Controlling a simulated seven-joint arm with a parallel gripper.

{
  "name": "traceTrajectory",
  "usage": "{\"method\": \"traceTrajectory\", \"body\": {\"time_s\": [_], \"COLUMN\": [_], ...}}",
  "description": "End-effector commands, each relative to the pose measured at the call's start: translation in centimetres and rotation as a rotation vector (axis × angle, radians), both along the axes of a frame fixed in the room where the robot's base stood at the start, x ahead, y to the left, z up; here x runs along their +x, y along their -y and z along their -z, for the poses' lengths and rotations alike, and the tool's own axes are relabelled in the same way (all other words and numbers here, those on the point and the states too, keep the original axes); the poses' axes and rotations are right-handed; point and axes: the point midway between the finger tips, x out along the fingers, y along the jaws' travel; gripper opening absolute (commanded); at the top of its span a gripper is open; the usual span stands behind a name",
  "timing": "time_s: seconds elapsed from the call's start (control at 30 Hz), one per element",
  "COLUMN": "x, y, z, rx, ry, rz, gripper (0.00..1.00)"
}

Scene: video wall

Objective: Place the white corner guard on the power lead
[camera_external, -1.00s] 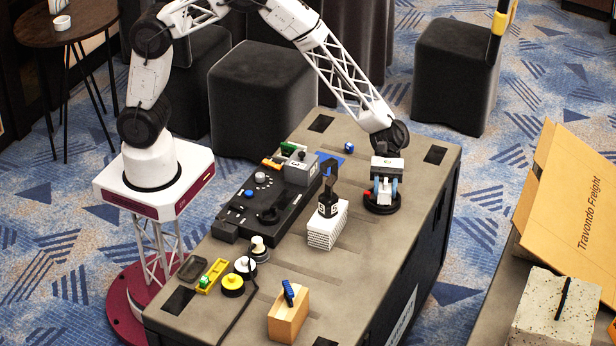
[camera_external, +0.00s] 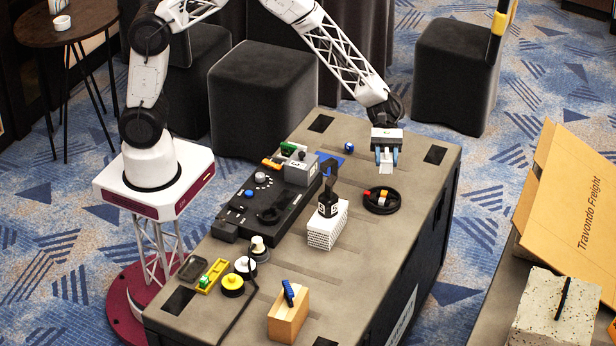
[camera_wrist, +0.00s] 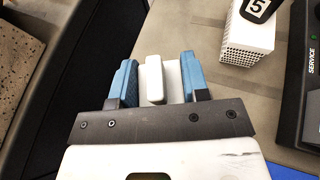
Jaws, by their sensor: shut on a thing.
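My gripper (camera_wrist: 155,80) has blue fingers on both sides of a white piece, which looks like the white corner guard (camera_wrist: 154,82). In the external view my gripper (camera_external: 386,157) points down and holds the white corner guard (camera_external: 387,168) above the case top, just behind a round black dish or coil. A thin black cord, likely the power lead (camera_external: 238,315), runs over the front part of the case top. Its far end is not clear.
The round black dish or coil (camera_external: 369,206) holds small red and orange pieces. A white perforated block (camera_external: 320,236) with a black tool, a black control panel (camera_external: 233,217) and a wooden block (camera_external: 280,322) stand on the case top (camera_external: 350,285). Bare room lies right of the wooden block.

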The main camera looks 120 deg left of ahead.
Motion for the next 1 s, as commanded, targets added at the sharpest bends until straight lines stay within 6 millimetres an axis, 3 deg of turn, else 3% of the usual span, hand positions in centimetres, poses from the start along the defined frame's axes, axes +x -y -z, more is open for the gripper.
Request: {"method": "traceTrajectory", "body": {"time_s": [0.17, 0.6, 1.0], "x": [0.0, 0.0, 0.0], "y": [0.0, 0.0, 0.0], "z": [0.6, 5.8, 6.3], "rx": [0.0, 0.001, 0.0], "ry": [-0.001, 0.0, 0.0], "rz": [0.0, 0.0, 0.0], "gripper": [0.2, 0.2, 0.2]}}
